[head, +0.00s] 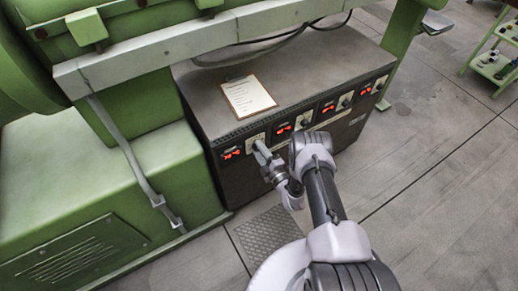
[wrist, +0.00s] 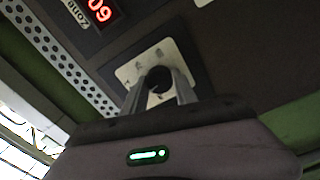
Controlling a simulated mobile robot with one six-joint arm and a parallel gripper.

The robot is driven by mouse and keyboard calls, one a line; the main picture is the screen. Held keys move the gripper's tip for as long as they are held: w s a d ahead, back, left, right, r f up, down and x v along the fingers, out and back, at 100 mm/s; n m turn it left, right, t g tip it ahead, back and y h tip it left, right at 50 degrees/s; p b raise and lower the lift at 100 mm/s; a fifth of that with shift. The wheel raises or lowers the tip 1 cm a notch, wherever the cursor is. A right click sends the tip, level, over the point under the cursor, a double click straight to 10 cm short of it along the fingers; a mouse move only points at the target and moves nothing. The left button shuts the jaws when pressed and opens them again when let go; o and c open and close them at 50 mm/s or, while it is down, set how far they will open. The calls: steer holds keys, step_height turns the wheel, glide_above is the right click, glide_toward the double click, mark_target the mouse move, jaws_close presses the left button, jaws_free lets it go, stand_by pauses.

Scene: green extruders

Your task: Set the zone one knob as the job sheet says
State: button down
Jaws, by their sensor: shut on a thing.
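The zone one knob (wrist: 159,78) is small and dark, on a pale plate (wrist: 146,63) in the wrist view. My gripper (wrist: 160,92) has its two fingers on either side of it, shut on the knob. In the head view my gripper (head: 262,150) is at the leftmost knob position on the front of the dark control cabinet (head: 228,184) and mostly hides the knob. The job sheet (head: 248,95) lies on a clipboard on the cabinet top; its writing is too small to read. A lit red zone display (wrist: 100,10) is partly cut off.
More red displays (head: 283,130) and knobs run along the cabinet front to the right. Green machinery (head: 75,185) stands at the left, with a pale beam (head: 180,45) and cables above the cabinet. The floor (head: 430,180) to the right is clear.

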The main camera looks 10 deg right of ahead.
steer(key=m+p, duration=0.5)
steer(key=m, duration=2.1)
steer(key=shift+d, duration=0.15)
steer(key=shift+m, duration=0.3)
steer(key=c, duration=1)
jaws_free()
steer(key=shift+o, duration=0.2)
steer(key=p+v, duration=0.3)
steer(key=v, duration=1.4)
steer(key=shift+s, duration=0.2)
